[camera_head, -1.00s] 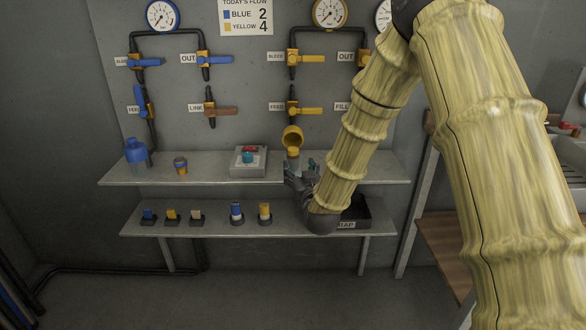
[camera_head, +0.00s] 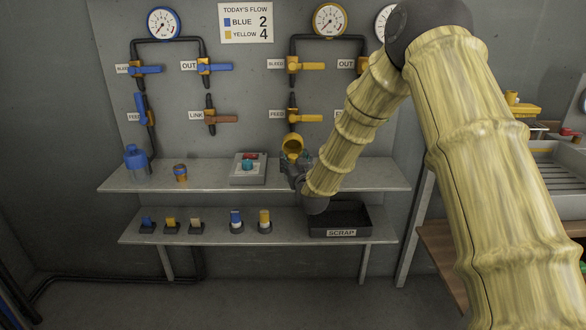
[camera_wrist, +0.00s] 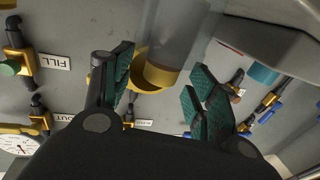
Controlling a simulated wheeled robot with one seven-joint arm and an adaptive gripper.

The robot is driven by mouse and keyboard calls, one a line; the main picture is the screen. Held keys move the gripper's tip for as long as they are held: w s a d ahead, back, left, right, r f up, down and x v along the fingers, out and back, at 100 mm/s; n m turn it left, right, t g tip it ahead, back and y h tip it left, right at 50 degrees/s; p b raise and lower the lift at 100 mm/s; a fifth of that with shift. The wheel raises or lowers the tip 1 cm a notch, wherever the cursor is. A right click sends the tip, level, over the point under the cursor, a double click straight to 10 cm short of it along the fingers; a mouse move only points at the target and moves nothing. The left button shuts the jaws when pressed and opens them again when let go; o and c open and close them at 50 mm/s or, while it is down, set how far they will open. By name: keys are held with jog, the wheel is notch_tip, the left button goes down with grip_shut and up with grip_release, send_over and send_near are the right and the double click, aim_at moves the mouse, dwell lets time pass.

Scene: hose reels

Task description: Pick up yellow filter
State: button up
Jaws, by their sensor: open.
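A clear cylinder (camera_wrist: 180,30) with a yellow-brown band at its end lies between my fingers in the wrist view, with a gap visible to the right-hand finger. A yellow open cap (camera_head: 292,145) is tilted behind and above it, at the upper shelf. My gripper (camera_wrist: 163,88) is open around the cylinder; I cannot tell if a finger touches it. In the head view my gripper (camera_head: 291,172) is at the shelf's right half and hides most of the cylinder. A yellow-topped filter-like piece (camera_head: 264,217) stands upright on the lower shelf, next to a blue-topped one (camera_head: 236,217).
The upper shelf (camera_head: 215,180) holds a blue housing (camera_head: 137,160), a small yellow-blue piece (camera_head: 180,172) and a grey button box (camera_head: 248,170). Below are small holders (camera_head: 171,227) and a black scrap tray (camera_head: 342,220). Valves and gauges fill the wall behind.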

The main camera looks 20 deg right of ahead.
jog(key=shift+w, duration=0.35)
jog(key=c, duration=1)
jog(key=shift+r, duration=0.1)
jog(key=shift+c, duration=0.3)
